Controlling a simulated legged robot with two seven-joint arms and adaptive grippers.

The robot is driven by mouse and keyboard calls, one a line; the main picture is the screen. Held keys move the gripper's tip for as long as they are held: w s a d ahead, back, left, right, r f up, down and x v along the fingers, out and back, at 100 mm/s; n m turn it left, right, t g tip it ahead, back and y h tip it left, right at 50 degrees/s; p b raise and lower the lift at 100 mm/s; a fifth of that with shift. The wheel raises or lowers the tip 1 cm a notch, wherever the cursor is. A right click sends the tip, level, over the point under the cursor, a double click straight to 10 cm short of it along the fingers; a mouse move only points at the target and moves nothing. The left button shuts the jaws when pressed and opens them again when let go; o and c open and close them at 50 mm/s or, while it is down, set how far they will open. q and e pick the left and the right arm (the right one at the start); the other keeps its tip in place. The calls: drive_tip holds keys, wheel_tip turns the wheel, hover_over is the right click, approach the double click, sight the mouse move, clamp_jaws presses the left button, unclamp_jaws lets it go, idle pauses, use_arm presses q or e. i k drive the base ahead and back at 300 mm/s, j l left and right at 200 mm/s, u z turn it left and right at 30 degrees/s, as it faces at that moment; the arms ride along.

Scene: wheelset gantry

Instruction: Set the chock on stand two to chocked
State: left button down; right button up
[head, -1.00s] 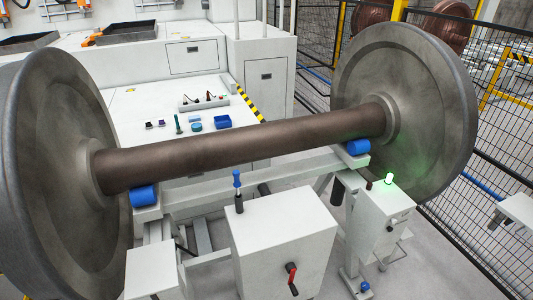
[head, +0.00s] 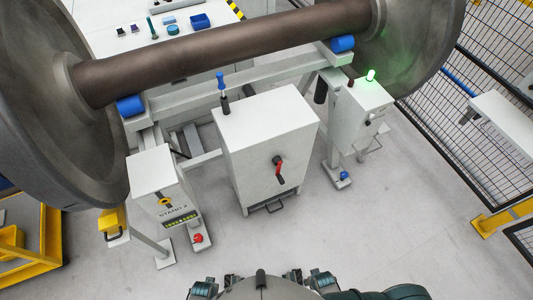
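A white box on a post at the left is lettered STAND, with what looks like a 2 (head: 145,170). Its front carries a round yellow-and-black part (head: 165,200) and a dark strip with yellow-green marks (head: 180,220). A yellow block with a dark handle (head: 111,221) sits at its left side. A red knob (head: 198,238) is low at its foot. I cannot tell which part is the chock or how it is set. Neither gripper shows; only parts of my body are at the bottom edge.
A wheelset axle (head: 220,50) rests on blue rollers (head: 131,105) across the back. A white cabinet (head: 265,135) with a red-handled crank (head: 279,170) and blue-handled lever (head: 221,84) stands centrally. A post box (head: 362,108) at right has a lit green lamp (head: 370,75). Front floor is clear.

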sight(111, 222)
drive_tip(key=u, duration=1.75)
